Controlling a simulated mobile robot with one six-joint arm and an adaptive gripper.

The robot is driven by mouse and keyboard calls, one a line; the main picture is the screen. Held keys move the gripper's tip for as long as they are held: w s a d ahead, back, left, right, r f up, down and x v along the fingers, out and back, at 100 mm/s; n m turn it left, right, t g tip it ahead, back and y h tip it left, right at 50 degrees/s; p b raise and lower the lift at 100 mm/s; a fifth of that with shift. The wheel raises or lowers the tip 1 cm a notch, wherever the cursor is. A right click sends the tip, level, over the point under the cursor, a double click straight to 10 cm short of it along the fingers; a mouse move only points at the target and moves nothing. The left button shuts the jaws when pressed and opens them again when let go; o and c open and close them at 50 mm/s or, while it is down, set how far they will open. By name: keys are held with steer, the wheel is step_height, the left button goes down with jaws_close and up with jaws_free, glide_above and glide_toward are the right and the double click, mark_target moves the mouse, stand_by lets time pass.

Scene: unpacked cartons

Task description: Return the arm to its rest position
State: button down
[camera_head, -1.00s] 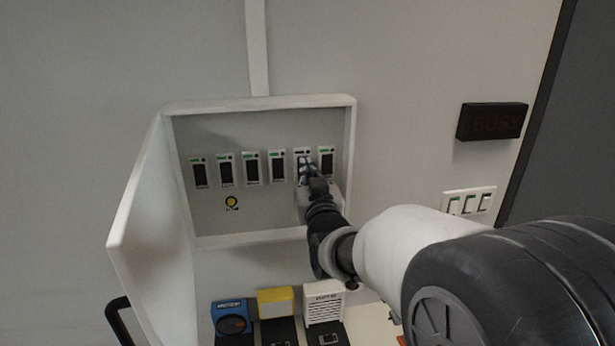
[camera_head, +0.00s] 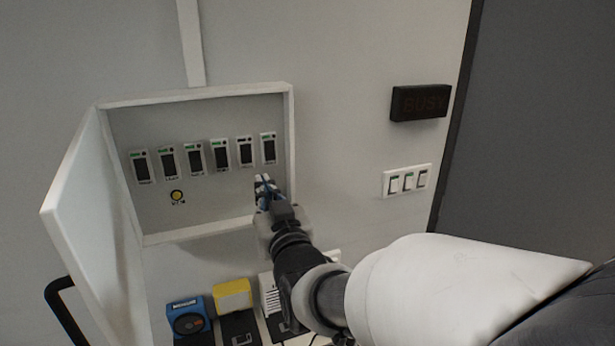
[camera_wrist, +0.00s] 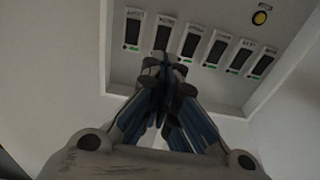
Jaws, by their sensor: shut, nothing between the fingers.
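My gripper (camera_head: 264,190) is shut and empty. It is in front of the lower right part of the open wall box (camera_head: 200,91), apart from the breakers as far as I can tell. In the wrist view my gripper's fingertips (camera_wrist: 160,72) are together. A row of several breakers (camera_head: 194,157) with black faces is inside the box, and the row also shows in the wrist view (camera_wrist: 190,43). A yellow round button (camera_head: 177,196) sits below the row.
The box door (camera_head: 88,225) stands open to the left. Below the box are a blue device (camera_head: 188,318), a yellow one (camera_head: 233,294) and a white one partly behind my arm.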

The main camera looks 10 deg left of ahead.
steer(key=shift+s, duration=0.15)
steer(key=s+d+f+m+g+h+b, duration=0.1)
steer(key=s+d+f+g+h, duration=0.15)
steer(key=d, duration=0.75)
steer(key=s+d+f+m+g+h+b, duration=0.15)
steer(key=s+d+f+h, duration=0.25)
steer(key=d, duration=0.5)
steer(key=s+d+f+m+g+h, duration=0.1)
steer(key=s+d+f+g, duration=0.1)
steer(key=s, duration=0.5)
steer(key=s+d+f+m+g+h, duration=0.1)
steer(key=s+d+f+g, duration=0.2)
steer(key=s+d, duration=0.4)
steer(key=s+d+f+m+g+h, duration=0.1)
steer(key=s+d+f, duration=0.3)
steer(key=s, duration=0.4)
steer(key=shift+s+d+f+m+g, duration=0.25)
steer(key=shift+m+g, duration=0.1)
steer(key=shift+g, duration=0.45)
steer(key=shift+a, duration=0.1)
